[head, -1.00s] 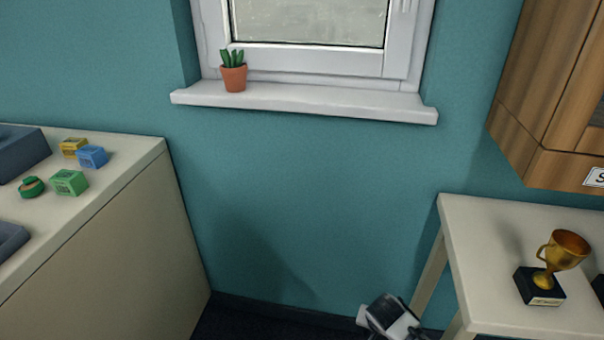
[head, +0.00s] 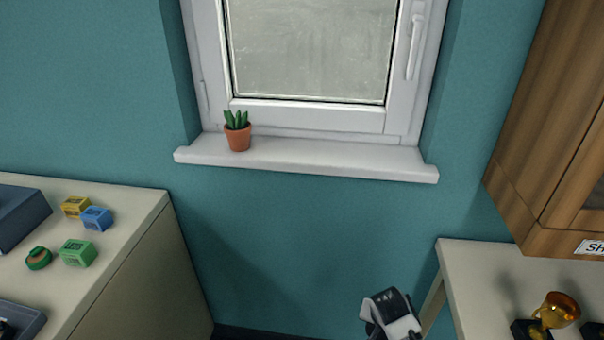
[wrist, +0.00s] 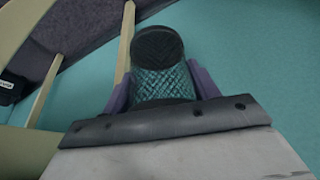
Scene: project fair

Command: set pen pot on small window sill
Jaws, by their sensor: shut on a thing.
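The small window sill (head: 330,160) is a white ledge under the window in the head view. A small cactus in a terracotta pot (head: 238,138) stands near its left end; the rest of the sill is bare. In the wrist view, my gripper (wrist: 162,88) is shut on the pen pot (wrist: 160,82), a dark-ended cylinder with a teal mesh-patterned side, between purple fingers. In the head view, part of my arm shows at the bottom, below and right of the sill; the pen pot cannot be made out there.
A cream cabinet (head: 130,225) at left carries green, blue and yellow blocks and grey trays. At right, a white table (head: 478,275) holds a gold trophy (head: 556,312) below a wooden wall cabinet (head: 545,130). The wall below the sill is clear.

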